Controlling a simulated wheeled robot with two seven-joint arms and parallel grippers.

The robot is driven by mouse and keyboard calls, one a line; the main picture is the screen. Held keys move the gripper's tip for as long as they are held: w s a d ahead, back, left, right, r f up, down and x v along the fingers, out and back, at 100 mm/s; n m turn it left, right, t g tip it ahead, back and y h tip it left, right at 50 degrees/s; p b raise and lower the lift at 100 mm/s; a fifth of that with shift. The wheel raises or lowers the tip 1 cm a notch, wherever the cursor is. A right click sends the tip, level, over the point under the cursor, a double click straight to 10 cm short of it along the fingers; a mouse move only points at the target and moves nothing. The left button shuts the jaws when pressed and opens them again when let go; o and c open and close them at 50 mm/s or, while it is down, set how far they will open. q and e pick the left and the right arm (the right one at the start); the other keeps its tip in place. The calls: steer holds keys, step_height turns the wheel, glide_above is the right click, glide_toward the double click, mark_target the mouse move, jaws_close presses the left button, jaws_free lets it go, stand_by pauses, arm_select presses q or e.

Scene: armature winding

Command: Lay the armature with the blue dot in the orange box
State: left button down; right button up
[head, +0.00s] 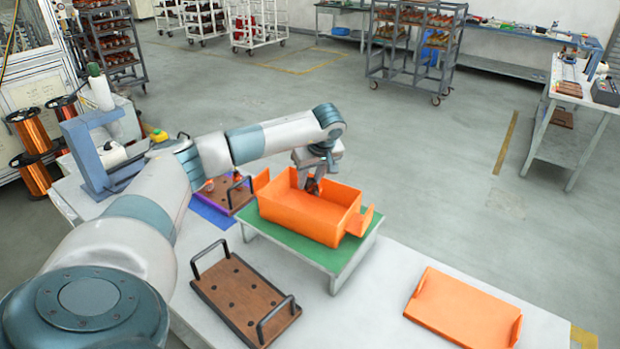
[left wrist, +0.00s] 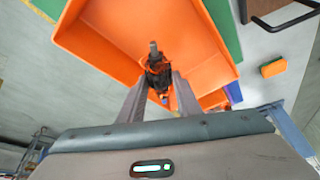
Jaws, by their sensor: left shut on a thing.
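The orange box (head: 290,212) stands on a green-topped stand (head: 262,228) on the table. My left gripper (head: 312,186) reaches down into the box's far part. It is shut on an armature (left wrist: 157,72), dark with copper-orange windings and a grey shaft end. In the left wrist view the orange box (left wrist: 105,45) lies beneath and around the armature. A small bluish spot seems to show near the fingers, but I cannot tell if it is the dot. I cannot tell whether the armature touches the box floor. My right gripper is not in view.
An empty brown board with black handles (head: 245,297) lies in front of the stand. Another handled board (head: 229,196) is at the left, over a blue mat (head: 213,216). A shallow orange tray (head: 465,308) lies at the right. Table between stand and tray is clear.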

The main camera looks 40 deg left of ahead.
arm_select(q)
steer(key=c, duration=1.2)
jaws_free()
steer(key=shift+r, duration=0.15)
steer(key=shift+d+r+b, duration=0.25)
steer(key=shift+r+b, duration=0.1)
steer(key=shift+r, duration=0.2)
steer(key=shift+b+v, duration=1.75)
steer(key=shift+v, duration=6.25)
steer(key=shift+s+d, duration=0.1)
